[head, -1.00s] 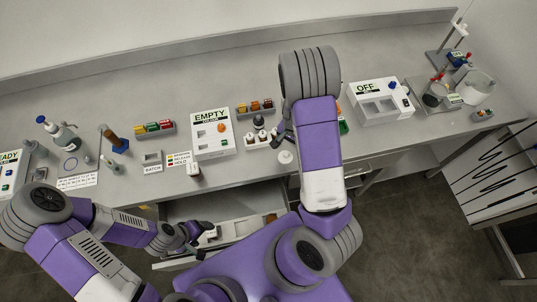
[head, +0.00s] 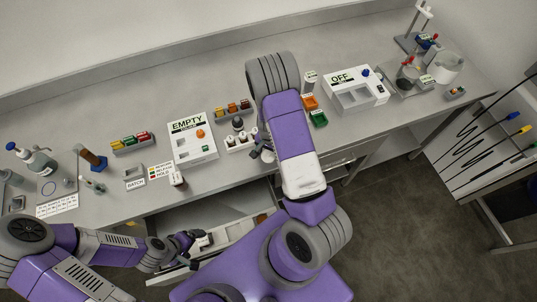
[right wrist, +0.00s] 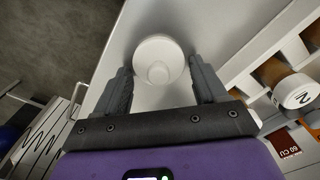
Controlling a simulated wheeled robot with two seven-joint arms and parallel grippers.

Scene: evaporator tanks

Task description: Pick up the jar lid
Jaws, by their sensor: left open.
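The jar lid (right wrist: 158,58) is a round white disc with a small knob, lying on the grey worktop in the right wrist view. My right gripper (right wrist: 163,80) is open, with one finger on each side of the lid's near part; I cannot tell whether they touch it. In the head view my right gripper (head: 262,151) is at the worktop's front, mostly behind my arm, and the lid is hidden there. My left gripper (head: 186,240) is open and empty over the open drawer at the lower left.
A white rack with bottles (head: 240,141) stands just left of my right gripper. The EMPTY box (head: 192,143) is further left and the OFF box (head: 355,92) to the right. Orange and green bins (head: 318,118) stand right of my arm. The drawer (head: 225,232) is open below.

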